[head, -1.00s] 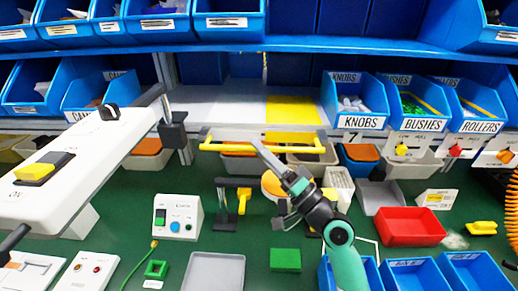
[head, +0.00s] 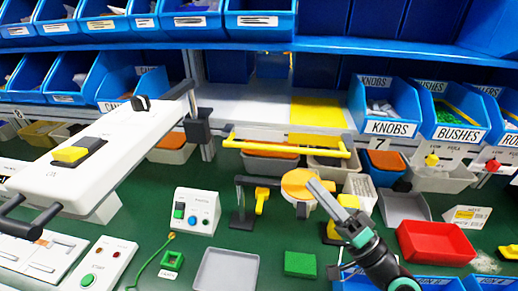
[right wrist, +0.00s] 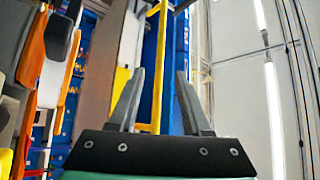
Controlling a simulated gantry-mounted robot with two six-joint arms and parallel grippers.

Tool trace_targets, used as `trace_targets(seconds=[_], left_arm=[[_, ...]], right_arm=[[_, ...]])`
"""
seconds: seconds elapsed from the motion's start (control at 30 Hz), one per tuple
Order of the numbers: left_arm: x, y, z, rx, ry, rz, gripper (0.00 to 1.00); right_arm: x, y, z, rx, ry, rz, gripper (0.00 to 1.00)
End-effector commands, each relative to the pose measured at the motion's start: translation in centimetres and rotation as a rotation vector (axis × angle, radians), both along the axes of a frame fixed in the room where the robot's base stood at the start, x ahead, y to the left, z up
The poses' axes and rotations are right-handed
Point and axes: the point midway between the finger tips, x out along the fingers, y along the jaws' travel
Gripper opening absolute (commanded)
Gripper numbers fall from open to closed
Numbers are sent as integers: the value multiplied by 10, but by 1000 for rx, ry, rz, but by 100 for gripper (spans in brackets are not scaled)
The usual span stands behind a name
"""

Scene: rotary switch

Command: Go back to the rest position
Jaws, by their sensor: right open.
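My right gripper (head: 328,191) is in the lower right of the head view, in front of an orange round-topped part (head: 297,184). In the right wrist view the two grey fingers of the same gripper (right wrist: 160,78) stand apart with nothing between them. My left gripper is not in view. A black rotary knob (head: 140,103) sits on the far end of a large white machine arm (head: 100,140) at the left. A yellow knob (head: 432,160) and a red knob (head: 493,165) stand on white cards at the right. My right gripper is apart from these knobs.
A yellow bar (head: 285,149) runs in front of the shelf. A control box (head: 191,211), a grey tray (head: 226,270), a green block (head: 300,263) and a red tray (head: 436,242) lie on the green bench. Blue bins fill the shelves. Some bare bench shows between the items.

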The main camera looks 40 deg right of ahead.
Motion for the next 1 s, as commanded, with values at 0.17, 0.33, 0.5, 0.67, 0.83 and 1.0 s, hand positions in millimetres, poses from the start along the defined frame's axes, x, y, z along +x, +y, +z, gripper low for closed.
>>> trace_targets(seconds=[0.17,0.33,0.5,0.67,0.83,1.0], left_arm=[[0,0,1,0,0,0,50],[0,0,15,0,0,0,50],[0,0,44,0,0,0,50],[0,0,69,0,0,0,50],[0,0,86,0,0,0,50],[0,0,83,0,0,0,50]], right_arm=[[0,1,1,0,0,2,48],[10,32,35,-22,-39,75,48],[17,109,147,-165,-213,188,48],[2,177,260,-419,-408,101,48],[-28,200,357,-644,-558,-210,48],[-34,149,375,-816,-458,-635,48]])
